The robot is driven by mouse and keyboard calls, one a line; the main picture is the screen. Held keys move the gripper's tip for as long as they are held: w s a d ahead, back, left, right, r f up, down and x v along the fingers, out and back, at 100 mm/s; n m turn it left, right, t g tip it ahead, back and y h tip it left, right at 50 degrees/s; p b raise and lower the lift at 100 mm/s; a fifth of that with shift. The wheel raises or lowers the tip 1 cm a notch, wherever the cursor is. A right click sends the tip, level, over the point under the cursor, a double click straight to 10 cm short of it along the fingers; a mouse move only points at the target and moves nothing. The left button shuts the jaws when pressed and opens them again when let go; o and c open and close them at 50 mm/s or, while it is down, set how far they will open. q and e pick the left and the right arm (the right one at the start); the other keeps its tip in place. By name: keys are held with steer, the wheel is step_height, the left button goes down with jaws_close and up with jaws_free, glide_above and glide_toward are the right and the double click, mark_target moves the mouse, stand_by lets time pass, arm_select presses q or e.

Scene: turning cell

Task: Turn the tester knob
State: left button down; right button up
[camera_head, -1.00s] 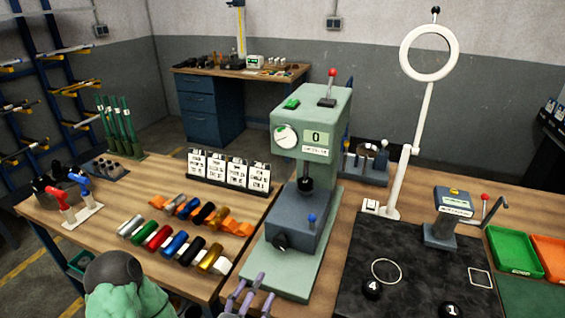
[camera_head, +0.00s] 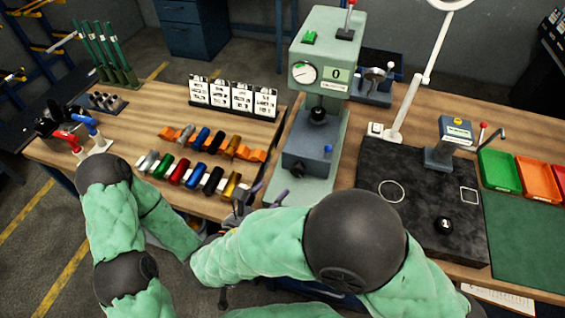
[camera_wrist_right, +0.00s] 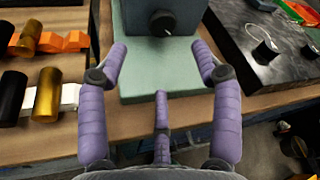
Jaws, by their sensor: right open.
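The tester (camera_head: 312,80) is a pale green press with a dial and a display reading 0. Its black knob (camera_head: 323,171) is on the front of the dark lower block; the knob also shows at the top of the right wrist view (camera_wrist_right: 163,22). My right gripper (camera_head: 262,194) has purple fingers near the front left of the tester's base. In the right wrist view its fingers (camera_wrist_right: 160,62) are spread and empty, with the knob beyond the tips, apart from them. My left gripper (camera_head: 222,298) is low in the head view, small and dark; its jaws are unclear.
Coloured cylinders on orange and white holders (camera_head: 195,172) lie left of the tester. Label cards (camera_head: 234,95) stand behind them. A black plate (camera_head: 400,225) with a ring stand is on the right, beside green and orange trays (camera_head: 500,170). My right arm covers the bench front.

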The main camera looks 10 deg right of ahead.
mark_target(295, 172)
steer(key=shift+n+g, duration=0.3)
steer(key=shift+n, duration=0.4)
steer(key=b+x, duration=0.2)
steer(key=x, duration=0.7)
steer(key=shift+w+d+r, duration=0.1)
steer(key=shift+w, duration=0.1)
arm_select(q)
steer(key=shift+w+a+f+b, duration=0.1)
steer(key=shift+a+f+b, duration=0.15)
steer(key=shift+f, duration=0.35)
steer(key=shift+w+a+f+b, duration=0.1)
steer(key=shift+a+f+b, duration=0.1)
steer(key=shift+f, duration=0.4)
arm_select(e)
steer(key=shift+w+d, duration=0.45)
steer(key=shift+w, duration=0.1)
